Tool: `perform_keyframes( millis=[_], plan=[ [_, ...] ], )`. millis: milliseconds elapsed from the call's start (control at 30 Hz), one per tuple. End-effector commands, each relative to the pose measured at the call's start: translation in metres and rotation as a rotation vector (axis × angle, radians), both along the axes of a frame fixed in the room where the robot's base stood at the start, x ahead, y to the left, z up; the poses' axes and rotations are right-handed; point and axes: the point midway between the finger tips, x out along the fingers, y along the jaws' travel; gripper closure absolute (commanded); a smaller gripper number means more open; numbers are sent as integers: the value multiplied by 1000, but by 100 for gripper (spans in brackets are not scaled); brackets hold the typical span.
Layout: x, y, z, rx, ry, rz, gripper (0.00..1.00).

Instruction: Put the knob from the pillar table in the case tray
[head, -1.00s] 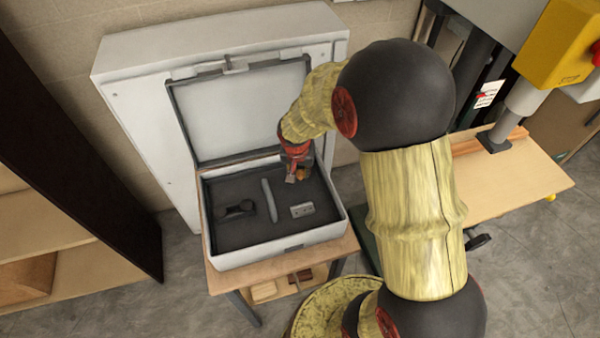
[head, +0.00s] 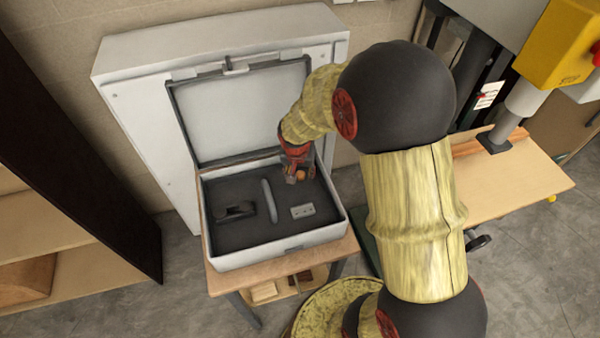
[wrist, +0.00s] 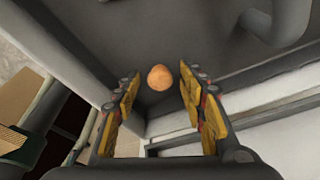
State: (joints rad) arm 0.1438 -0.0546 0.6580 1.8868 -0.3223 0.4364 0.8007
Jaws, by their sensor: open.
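The knob (wrist: 160,77) is a small round orange-brown piece. In the wrist view it lies between my two spread fingers, with a gap on each side, over the dark floor of the case tray (wrist: 230,85). My gripper (wrist: 159,90) is open around it. In the head view my gripper (head: 298,176) is low in the back right part of the open case tray (head: 240,232), and the knob (head: 301,175) shows as a small orange spot at the fingers. I cannot tell whether the knob fully rests on the floor.
The tray also holds a dark piece (head: 236,211) at left, a grey upright bar (head: 269,199) in the middle and a grey block (head: 302,211) at right. The raised lid (head: 240,112) stands behind. A wooden table (head: 505,190) is at right.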

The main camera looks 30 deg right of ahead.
Motion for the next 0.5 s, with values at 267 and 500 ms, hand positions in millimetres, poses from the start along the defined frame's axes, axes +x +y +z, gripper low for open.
perform_keyframes(
  millis=[267, 500],
  plan=[
    [-5, 5, 34, 0, -4, 0, 59],
    [-16, 14, 82, 0, -4, 0, 59]
  ],
)
